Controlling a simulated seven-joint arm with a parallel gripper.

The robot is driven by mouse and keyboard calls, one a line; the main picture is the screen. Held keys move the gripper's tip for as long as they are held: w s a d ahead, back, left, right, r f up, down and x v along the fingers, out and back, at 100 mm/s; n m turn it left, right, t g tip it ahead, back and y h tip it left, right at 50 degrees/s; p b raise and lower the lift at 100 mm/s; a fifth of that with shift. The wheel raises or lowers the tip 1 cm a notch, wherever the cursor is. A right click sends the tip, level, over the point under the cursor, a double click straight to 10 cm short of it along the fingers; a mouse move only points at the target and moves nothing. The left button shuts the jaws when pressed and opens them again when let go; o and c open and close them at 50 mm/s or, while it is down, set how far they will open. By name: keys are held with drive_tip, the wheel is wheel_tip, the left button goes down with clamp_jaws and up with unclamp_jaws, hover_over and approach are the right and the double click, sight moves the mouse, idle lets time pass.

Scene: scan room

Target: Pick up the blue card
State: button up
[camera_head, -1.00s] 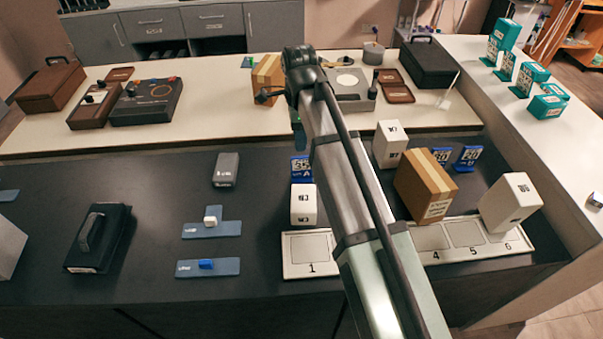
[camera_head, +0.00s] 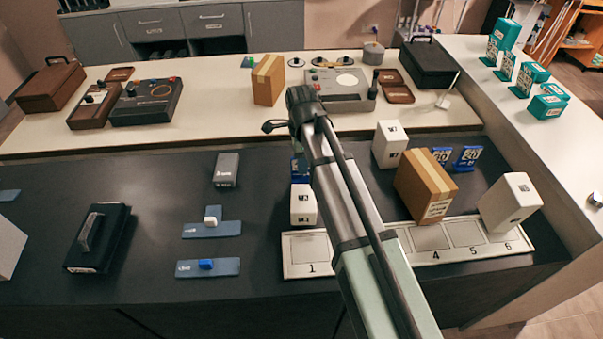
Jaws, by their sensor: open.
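Several upright blue cards with white print stand on the dark counter. Two of them, a right one (camera_head: 468,158) and a left one (camera_head: 441,155), are behind the cardboard box at right. Another blue card (camera_head: 296,168) stands behind the white box marked 3, largely hidden by my arm. My gripper (camera_head: 296,143) points down above and close to this card. Its jaws are open but mostly hidden behind the wrist; I cannot tell whether they touch the card.
White boxes (camera_head: 303,205) (camera_head: 390,145) (camera_head: 511,203) and a cardboard box (camera_head: 425,187) crowd the numbered tray (camera_head: 303,268). A grey box (camera_head: 226,170) and flat blue-grey plates (camera_head: 225,229) lie left. The dark counter between the black case (camera_head: 97,238) and plates is clear.

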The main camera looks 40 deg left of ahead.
drive_tip(key=shift+f, duration=0.55)
clamp_jaws()
